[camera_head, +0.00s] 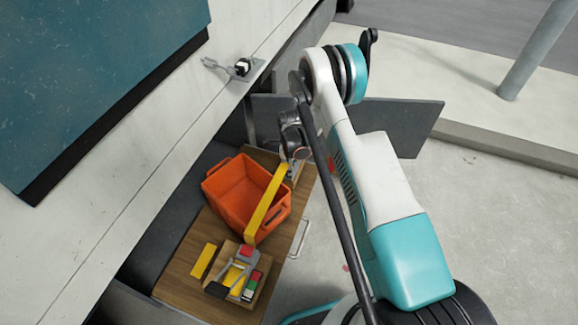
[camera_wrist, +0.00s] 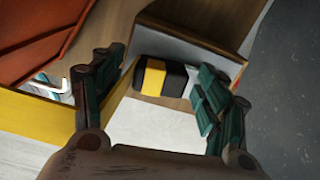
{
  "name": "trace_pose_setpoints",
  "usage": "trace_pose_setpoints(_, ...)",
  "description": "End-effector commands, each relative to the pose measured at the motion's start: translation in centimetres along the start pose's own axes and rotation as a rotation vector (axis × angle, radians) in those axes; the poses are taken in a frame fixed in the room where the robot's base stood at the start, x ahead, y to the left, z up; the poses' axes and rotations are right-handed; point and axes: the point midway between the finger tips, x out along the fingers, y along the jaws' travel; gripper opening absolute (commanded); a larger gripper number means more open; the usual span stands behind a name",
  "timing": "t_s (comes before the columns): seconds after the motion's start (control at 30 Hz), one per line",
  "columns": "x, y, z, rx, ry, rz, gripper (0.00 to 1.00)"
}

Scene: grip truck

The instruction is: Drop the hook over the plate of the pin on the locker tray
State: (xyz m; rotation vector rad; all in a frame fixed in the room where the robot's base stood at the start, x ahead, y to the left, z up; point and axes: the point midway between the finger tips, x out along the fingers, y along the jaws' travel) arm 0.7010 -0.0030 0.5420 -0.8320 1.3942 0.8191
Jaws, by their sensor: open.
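My gripper (camera_wrist: 160,95) is open in the wrist view, its two dark green fingers apart. A black block with a yellow band (camera_wrist: 153,78) lies beyond and between the fingertips, apart from them, in a light-walled recess of the wooden tray. In the head view my gripper (camera_head: 296,152) is over the far end of the wooden locker tray (camera_head: 180,285), beside the orange crate. I cannot tell whether the banded block is the hook or the pin. A metal plate with a black-and-white fitting (camera_head: 242,68) is on the truck side.
An orange crate (camera_head: 232,188) stands on the tray, with a long yellow bar (camera_head: 266,204) across its right side. A yellow block (camera_head: 203,261) and a small box of coloured items (camera_head: 246,284) lie at the near end. Open pavement is to the right.

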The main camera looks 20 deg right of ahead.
Motion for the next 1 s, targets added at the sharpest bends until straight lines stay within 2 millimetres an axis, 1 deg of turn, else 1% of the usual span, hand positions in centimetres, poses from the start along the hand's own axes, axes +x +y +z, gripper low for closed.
trace_pose_setpoints(0.13, -0.7, 0.0, 0.0, 0.0, 0.0, 0.0, 0.68)
trace_pose_setpoints(0.23, -1.9, 0.0, 0.0, 0.0, 0.0, 0.0, 0.68)
trace_pose_setpoints(0.5, -7.1, 0.0, 0.0, 0.0, 0.0, 0.0, 0.68)
trace_pose_setpoints(0.7, -10.2, 0.0, 0.0, 0.0, 0.0, 0.0, 0.68)
trace_pose_setpoints(0.83, -11.4, 0.0, 0.0, 0.0, 0.0, 0.0, 0.68)
trace_pose_setpoints(1.0, -12.0, 0.0, 0.0, 0.0, 0.0, 0.0, 0.68)
